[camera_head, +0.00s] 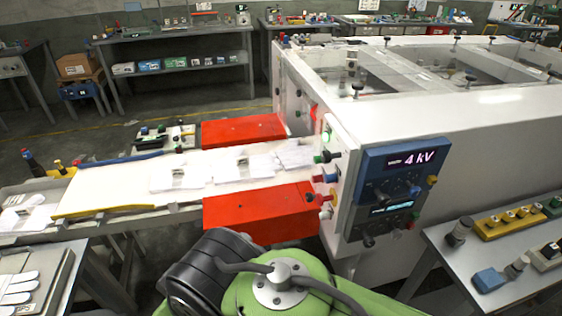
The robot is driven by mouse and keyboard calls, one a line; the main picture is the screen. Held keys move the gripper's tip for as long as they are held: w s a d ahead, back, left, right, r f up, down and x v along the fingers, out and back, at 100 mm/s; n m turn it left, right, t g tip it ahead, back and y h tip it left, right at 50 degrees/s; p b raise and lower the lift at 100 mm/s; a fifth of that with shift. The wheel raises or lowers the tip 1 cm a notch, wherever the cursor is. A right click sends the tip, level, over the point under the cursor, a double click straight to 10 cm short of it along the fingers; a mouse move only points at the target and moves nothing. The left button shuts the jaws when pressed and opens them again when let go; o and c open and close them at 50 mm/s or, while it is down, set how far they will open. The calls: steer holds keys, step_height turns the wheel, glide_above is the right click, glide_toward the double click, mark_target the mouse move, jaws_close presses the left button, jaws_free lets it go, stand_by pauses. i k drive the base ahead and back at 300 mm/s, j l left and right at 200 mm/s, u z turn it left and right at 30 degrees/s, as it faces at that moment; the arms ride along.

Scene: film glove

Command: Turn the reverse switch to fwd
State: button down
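A white machine bears a control panel (352,190) on its near end. A blue unit (376,163) there has a lit display reading "4 kV", with knobs below it. Below sits a darker unit with a small lit display (401,206) and dark knobs, among them one at its lower left (368,240). Red, blue and yellow knobs (330,178) line the panel's left edge. I cannot tell which control is the reverse switch; its label and position are unreadable. My gripper is out of view; only green and black parts of my arm show at the bottom centre.
A conveyor (110,186) with white gloves runs into the machine between two red guards (243,130) (262,213). A grey table (455,282) with small fixtures stands right of the panel. Another table (68,250) with a glove is at lower left. Shelves line the back wall.

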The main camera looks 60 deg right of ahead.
mark_target(310, 198)
steer(key=z, duration=2.55)
